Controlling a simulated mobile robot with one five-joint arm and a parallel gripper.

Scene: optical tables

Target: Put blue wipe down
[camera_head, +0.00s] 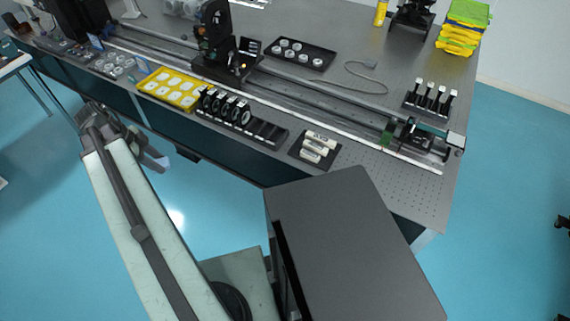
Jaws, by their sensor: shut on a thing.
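My arm reaches from the bottom of the head view to the upper left. My gripper (150,155) is at its far end, beside the front edge of the optical table (350,95) and over the open floor. It is small and partly hidden by my arm. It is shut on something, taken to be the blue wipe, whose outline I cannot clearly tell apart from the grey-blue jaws. No other blue wipe can be made out on the table.
Near the table's front edge are a yellow tray (172,88), a row of black mounts (225,106) and a dark tray of white cylinders (314,150). A long rail (300,92) runs behind them. Stacked yellow-green boxes (463,27) stand at back right. Bare table shows around the cable.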

